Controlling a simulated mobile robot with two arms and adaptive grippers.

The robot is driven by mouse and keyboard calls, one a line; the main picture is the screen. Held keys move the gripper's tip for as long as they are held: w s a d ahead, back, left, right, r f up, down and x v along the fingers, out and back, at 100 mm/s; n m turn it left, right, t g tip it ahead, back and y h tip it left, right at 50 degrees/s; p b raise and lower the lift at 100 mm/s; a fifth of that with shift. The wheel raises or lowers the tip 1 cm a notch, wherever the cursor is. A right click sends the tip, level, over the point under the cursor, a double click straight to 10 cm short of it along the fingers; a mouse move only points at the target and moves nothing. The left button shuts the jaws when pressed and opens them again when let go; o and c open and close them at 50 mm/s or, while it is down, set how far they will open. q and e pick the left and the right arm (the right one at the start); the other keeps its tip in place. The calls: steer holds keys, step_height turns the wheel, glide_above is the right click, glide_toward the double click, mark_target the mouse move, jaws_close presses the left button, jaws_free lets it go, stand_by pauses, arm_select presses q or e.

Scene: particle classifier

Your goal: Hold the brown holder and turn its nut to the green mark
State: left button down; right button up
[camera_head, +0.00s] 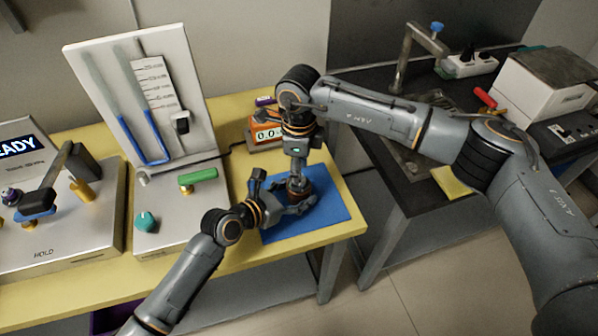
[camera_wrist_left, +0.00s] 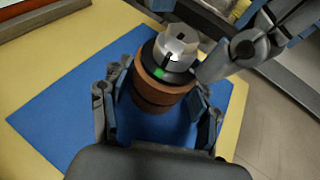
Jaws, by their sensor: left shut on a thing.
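The brown holder (camera_wrist_left: 152,95) stands upright on the blue mat (camera_wrist_left: 60,110). In the head view the holder (camera_head: 306,191) is partly hidden by my grippers. A silver nut (camera_wrist_left: 177,47) sits on top, above a black ring with a green mark (camera_wrist_left: 158,72). A dark mark shows on the nut's top. My left gripper (camera_head: 290,203) is shut on the holder, with fingers on both sides of it in the wrist view (camera_wrist_left: 155,112). My right gripper (camera_head: 297,168) points down over the nut. In the wrist view one finger is beside the nut; its closure is unclear.
The yellow table (camera_head: 342,222) ends just right of the mat. A panel with a blue tube (camera_head: 150,135), a green handle (camera_head: 198,177) and a teal knob (camera_head: 146,221) stand to the left. An orange display (camera_head: 266,134) stands behind. A dark bench (camera_head: 420,196) is at right.

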arm_select(q)
steer(key=shift+s+f, duration=0.1)
arm_select(e)
step_height(320, 180, up, 11)
steer(key=shift+f, duration=0.15)
arm_select(q)
steer(key=shift+c, duration=1.3)
jaws_free()
